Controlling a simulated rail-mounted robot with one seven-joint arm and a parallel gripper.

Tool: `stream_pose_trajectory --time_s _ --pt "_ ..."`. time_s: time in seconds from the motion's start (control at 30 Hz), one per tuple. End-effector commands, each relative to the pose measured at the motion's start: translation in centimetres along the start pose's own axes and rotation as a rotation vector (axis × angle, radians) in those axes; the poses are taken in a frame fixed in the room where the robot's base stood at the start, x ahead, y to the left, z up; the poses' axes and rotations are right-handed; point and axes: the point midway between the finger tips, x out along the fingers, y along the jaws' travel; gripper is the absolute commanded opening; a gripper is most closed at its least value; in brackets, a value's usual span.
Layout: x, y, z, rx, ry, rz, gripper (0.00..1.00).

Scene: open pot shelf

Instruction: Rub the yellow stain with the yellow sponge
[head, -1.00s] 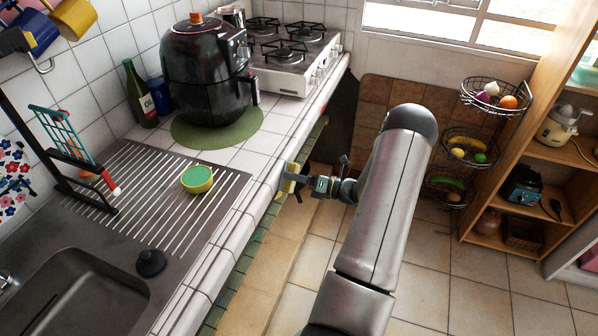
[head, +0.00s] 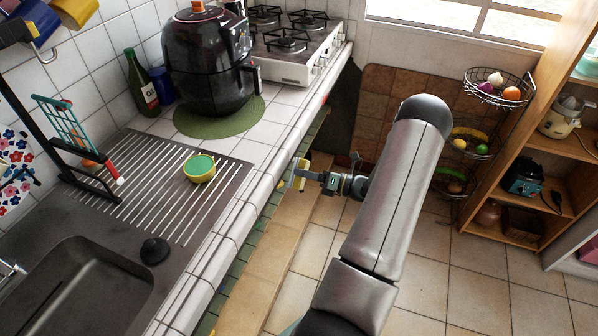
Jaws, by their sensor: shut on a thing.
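My gripper (head: 305,175) is shut on a small yellow thing, which looks like the yellow sponge (head: 298,180). It is held just off the front edge of the tiled counter, over the floor side. The gripper's fingers partly hide it, and it is small in the head view. I cannot make out a yellow stain on the counter, the drainboard or the floor.
A round yellow piece with a green top (head: 199,168) sits on the ribbed drainboard (head: 150,200). A black air fryer (head: 208,65) stands on a green mat (head: 248,117), beside a white stove (head: 290,68). Wooden shelves (head: 480,230) stand at right.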

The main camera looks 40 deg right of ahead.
Motion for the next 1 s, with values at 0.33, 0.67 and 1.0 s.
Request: stream_pose_trajectory --time_s 0.33,0.67,1.0 --pt "-2.7 0.0 0.0 0.000 -0.001 -0.001 0.36" --pt "-3.0 0.0 0.0 0.000 -0.001 -0.002 0.36" --pt "-5.6 0.0 0.0 0.000 -0.001 -0.001 0.36"
